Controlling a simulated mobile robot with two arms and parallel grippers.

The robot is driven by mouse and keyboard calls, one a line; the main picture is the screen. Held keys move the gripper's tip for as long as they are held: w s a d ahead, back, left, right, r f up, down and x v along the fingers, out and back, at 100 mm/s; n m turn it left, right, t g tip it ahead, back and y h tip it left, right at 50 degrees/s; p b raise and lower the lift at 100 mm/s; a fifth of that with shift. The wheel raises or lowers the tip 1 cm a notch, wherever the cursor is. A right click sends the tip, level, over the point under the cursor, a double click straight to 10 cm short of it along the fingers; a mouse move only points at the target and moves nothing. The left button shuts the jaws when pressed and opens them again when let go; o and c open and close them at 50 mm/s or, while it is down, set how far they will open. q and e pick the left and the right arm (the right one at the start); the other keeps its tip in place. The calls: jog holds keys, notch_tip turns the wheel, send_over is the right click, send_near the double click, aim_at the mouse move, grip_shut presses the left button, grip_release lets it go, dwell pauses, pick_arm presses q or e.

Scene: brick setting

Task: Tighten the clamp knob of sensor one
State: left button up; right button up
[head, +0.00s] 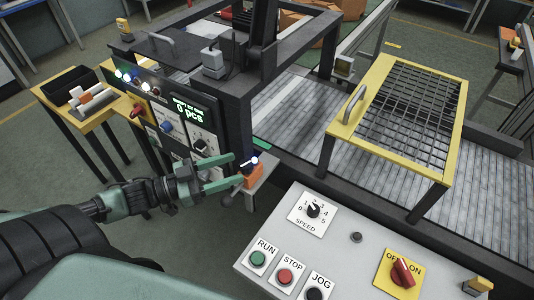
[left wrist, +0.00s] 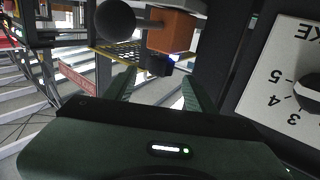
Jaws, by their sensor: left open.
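The sensor is a small orange block (head: 254,178) with a dark blue part and a white light on top, on a bracket beside the conveyor. It also shows at the top of the left wrist view (left wrist: 172,32). A round dark knob (left wrist: 115,20) on a short rod sticks out from the block; in the head view the knob (head: 230,198) is small and low. My left gripper (head: 236,170) is open, its fingers pointing at the block. The fingers (left wrist: 156,88) have nothing visible between them, and the knob is outside them. My right gripper is not in view.
A black control box (head: 165,115) with a display and dials stands close to my left fingers. A grey panel (head: 340,245) with buttons lies at the front. A yellow-framed mesh guard (head: 380,68) stands over the conveyor (head: 300,110). A dark post (head: 236,125) rises behind the sensor.

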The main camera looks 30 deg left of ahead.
aim_at(257, 169)
pick_arm(q)
jog(key=shift+x, duration=3.85)
jog(key=shift+f, duration=0.1)
